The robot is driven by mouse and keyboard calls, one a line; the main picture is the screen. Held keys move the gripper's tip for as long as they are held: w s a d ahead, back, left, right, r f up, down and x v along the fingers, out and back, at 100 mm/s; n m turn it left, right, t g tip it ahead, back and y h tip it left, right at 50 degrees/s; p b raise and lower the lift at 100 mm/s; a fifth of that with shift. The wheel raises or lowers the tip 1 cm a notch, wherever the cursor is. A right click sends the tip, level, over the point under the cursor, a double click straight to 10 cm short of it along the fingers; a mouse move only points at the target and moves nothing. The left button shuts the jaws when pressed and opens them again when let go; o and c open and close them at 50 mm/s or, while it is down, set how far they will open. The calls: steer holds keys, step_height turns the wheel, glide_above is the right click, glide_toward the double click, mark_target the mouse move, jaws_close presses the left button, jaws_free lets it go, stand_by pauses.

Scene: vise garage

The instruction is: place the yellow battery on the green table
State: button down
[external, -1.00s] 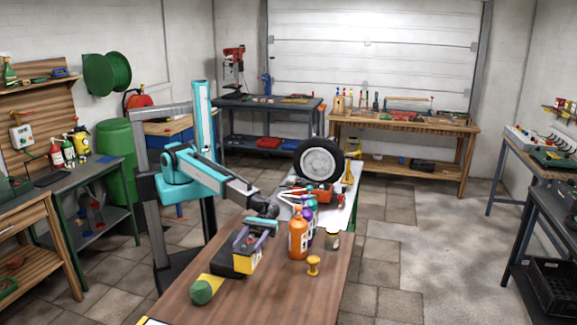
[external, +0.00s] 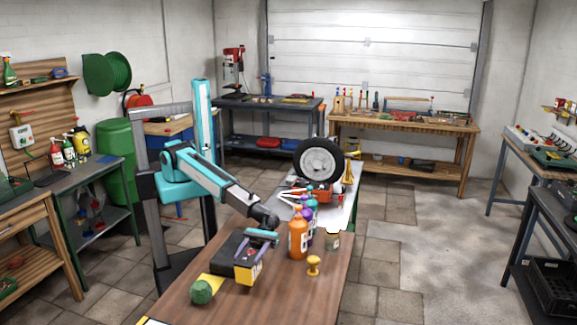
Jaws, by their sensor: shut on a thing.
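The yellow battery (external: 246,274), a box with a dark upper part, is in my gripper (external: 260,246) over the wooden table in front. My gripper is shut on it from above. I cannot tell whether the battery's underside touches the tabletop. A table with green legs and a grey top (external: 100,165) stands at the left wall, well away from my gripper; it is the only table with visible green on its frame.
On the wooden table (external: 190,309), a dark block (external: 225,252) and a green-ended yellow thing (external: 201,291) lie left of the battery. An orange bottle (external: 298,240), a yellow knobbed piece (external: 313,265) and a can (external: 332,240) stand right. Bottles (external: 69,151) stand on the green-legged table.

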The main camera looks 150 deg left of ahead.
mark_target(243, 275)
steer(key=shift+f+p, duration=0.45)
steer(key=shift+f, duration=1.3)
steer(key=shift+f, duration=0.1)
steer(key=c, duration=0.8)
jaws_free()
steer(key=shift+f, duration=0.1)
steer(key=shift+f, duration=0.1)
steer(key=b+v, duration=0.4)
steer(key=v, duration=1)
steer(key=shift+s+d, duration=0.15)
steer(key=shift+d, duration=0.1)
steer(key=shift+o, duration=0.5)
